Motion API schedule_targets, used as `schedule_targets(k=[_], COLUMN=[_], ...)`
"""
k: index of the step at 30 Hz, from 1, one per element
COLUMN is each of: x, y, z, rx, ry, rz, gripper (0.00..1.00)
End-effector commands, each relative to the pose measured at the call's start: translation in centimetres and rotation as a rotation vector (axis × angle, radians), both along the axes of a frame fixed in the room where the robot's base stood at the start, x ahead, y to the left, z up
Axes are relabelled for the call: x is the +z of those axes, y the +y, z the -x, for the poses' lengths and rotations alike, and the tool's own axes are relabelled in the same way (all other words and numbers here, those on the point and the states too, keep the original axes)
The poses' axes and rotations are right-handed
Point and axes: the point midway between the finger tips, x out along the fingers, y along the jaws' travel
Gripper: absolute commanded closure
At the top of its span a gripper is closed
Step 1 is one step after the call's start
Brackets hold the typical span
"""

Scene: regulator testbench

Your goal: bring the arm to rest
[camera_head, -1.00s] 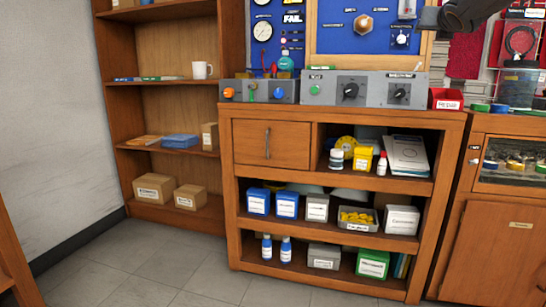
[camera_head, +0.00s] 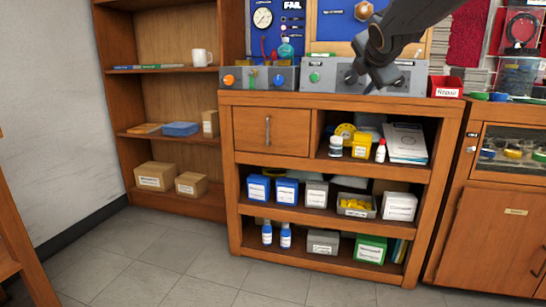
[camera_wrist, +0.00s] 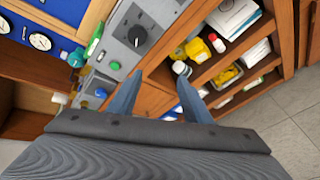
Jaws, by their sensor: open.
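My gripper (camera_head: 368,88) hangs from my dark arm, which comes in from the top right in the head view. It is in front of the right grey control box (camera_head: 330,76) on the bench top and hides part of its front and knobs. In the wrist view my two fingers (camera_wrist: 158,97) stand apart with nothing between them. Beyond them show the grey box with a black knob (camera_wrist: 138,36) and the cabinet's wooden front. I cannot tell how far the fingertips are from the box.
A wooden bench cabinet (camera_head: 347,168) holds boxes and bottles on its shelves. A left control box (camera_head: 258,78) and a red bin (camera_head: 446,87) stand on top. A bookshelf (camera_head: 170,96) with a white mug (camera_head: 202,57) is at left. The floor (camera_head: 150,265) in front is clear.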

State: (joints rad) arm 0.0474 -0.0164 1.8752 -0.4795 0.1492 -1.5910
Motion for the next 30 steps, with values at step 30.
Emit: schedule_targets(k=[30], x=[-30.2], y=[25.7], z=[41.5], rx=[-1.06], ry=[0.897], rz=[-1.064], gripper=[0.55])
